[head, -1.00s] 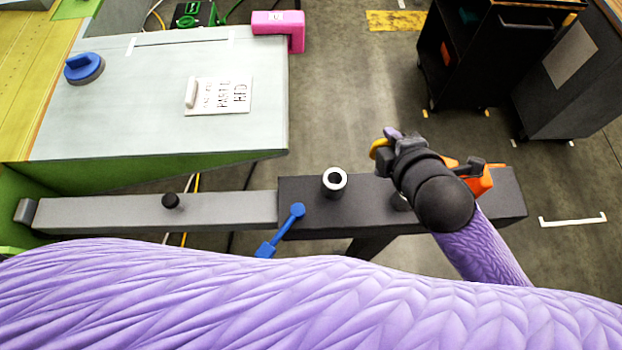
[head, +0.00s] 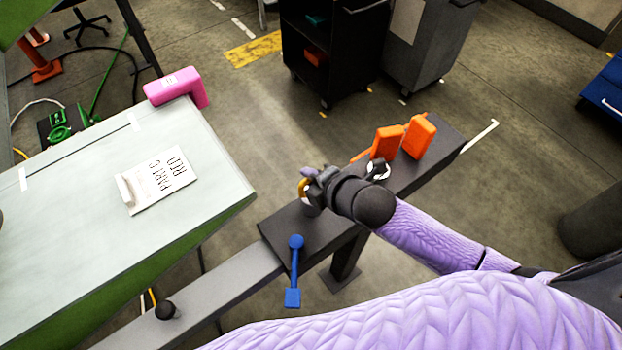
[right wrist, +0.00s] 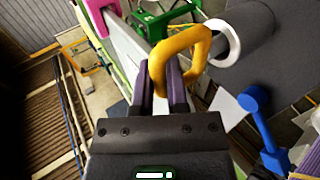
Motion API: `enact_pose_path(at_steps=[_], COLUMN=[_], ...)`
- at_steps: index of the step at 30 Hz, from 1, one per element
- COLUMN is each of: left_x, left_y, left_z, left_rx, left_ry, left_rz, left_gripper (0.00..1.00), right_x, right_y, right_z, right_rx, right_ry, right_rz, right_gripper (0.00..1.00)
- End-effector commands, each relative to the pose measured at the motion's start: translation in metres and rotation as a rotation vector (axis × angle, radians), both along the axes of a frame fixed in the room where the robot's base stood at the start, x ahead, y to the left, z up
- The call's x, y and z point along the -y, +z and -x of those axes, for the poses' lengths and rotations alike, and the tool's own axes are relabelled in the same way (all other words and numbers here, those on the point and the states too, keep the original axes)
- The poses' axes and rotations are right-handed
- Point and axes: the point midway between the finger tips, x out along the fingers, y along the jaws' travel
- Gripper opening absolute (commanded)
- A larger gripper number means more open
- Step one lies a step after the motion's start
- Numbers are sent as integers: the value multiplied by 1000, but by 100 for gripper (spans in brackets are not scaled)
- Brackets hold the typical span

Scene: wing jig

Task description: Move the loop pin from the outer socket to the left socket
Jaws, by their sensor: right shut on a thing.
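The loop pin shows as a yellow loop (head: 303,188) in the head view and as a thick yellow ring (right wrist: 180,55) in the right wrist view. My right gripper (head: 313,178) is shut on it; its dark fingers (right wrist: 175,88) pinch the loop. The left socket (head: 309,208), a pale-rimmed tube on the dark beam, is mostly hidden under the gripper. Its white rim (right wrist: 224,43) shows just beside the loop. The pin's shank is hidden, so I cannot tell if it is in the socket. The outer socket (head: 378,169) stands farther right, partly behind my wrist. My left gripper is not in view.
Two orange blocks (head: 405,138) stand at the beam's (head: 445,142) far end. A blue lever (head: 295,268) hangs at the near edge. A pale panel (head: 85,215) with a labelled card (head: 160,180) lies left.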

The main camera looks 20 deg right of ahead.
Motion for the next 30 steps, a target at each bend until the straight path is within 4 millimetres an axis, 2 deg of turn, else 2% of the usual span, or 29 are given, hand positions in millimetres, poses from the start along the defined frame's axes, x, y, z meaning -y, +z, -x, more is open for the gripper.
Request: enact_pose_path(at_steps=[12,13,17,18,26,29,30], left_x=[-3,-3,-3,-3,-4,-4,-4], left_y=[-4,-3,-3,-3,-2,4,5], left_z=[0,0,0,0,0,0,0], left_rx=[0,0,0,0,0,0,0], left_ry=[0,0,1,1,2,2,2], left_rz=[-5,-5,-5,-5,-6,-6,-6], left_gripper=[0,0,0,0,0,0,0], right_x=[0,0,0,0,0,1,3], right_y=[-6,-6,-5,-5,-4,5,7], right_z=[0,0,0,0,0,1,7], right_rx=[-1,-1,-1,-1,0,0,-2], right_ry=[-1,-1,-1,-1,-1,0,0], right_rz=[1,1,1,1,1,0,1], right_gripper=[0,22,49,53,53,53,53])
